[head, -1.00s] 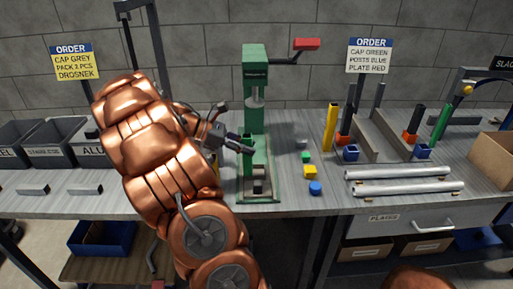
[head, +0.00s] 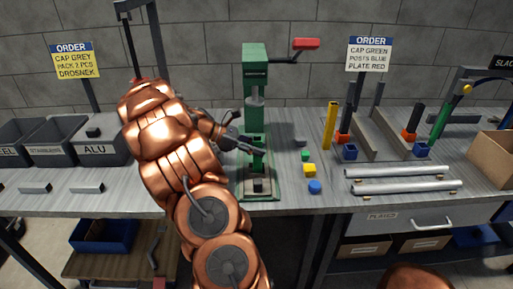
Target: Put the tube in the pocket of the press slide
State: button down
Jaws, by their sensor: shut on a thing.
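The green press (head: 256,75) stands upright at the table's middle, with a red-handled lever at its upper right. At its foot is the slide (head: 258,198), with a dark block-like part (head: 258,186) that may be the pocket; its inside cannot be made out. My gripper (head: 254,147) is in front of the press column, above the slide and apart from it. It is shut on a small upright piece, taken to be the tube, which blends with the green press, so its outline and lower end are unclear.
Grey bars (head: 87,188) and dark bins (head: 98,150) are at the left. A yellow post (head: 329,125), small coloured blocks (head: 309,170) and long silver pipes (head: 405,188) are right of the press.

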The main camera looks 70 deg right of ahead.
jog(key=shift+f, duration=0.1)
jog(key=c, duration=0.9)
grip_release()
jog(key=shift+o, duration=0.2)
jog(key=b+v, duration=0.1)
jog(key=v, duration=1.1)
jog(key=shift+w+a, duration=0.1)
